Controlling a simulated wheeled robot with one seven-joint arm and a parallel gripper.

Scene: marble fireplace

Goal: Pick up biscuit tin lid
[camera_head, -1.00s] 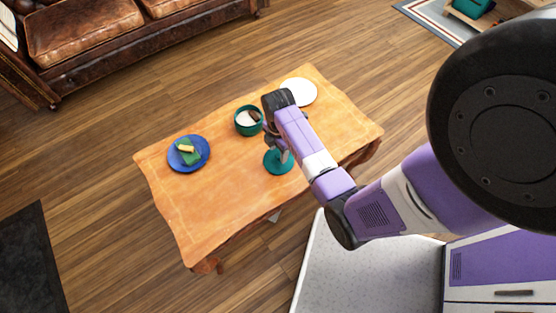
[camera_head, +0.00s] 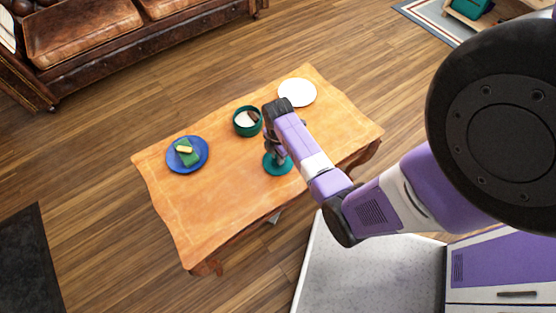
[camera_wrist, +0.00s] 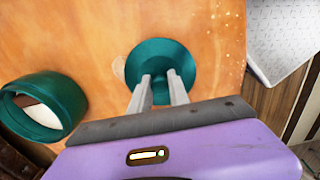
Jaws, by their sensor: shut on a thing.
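The biscuit tin lid (camera_head: 272,166) is a round teal disc on the wooden table, partly hidden by my arm in the head view. In the wrist view the lid (camera_wrist: 183,62) shows below my gripper, with a raised part between the fingers. My gripper (camera_wrist: 160,84) is shut on that raised part of the lid. In the head view my gripper (camera_head: 278,156) is over the lid. I cannot tell whether the lid is clear of the tabletop. The teal biscuit tin (camera_head: 240,131) stands open beside it, with something pale and brown inside; it also shows in the wrist view (camera_wrist: 72,98).
The table (camera_head: 215,215) has free room at its front left. A blue plate (camera_head: 203,163) with a green and yellow item is at the left. A white plate (camera_head: 297,92) lies at the far edge. A leather sofa (camera_head: 85,30) stands behind.

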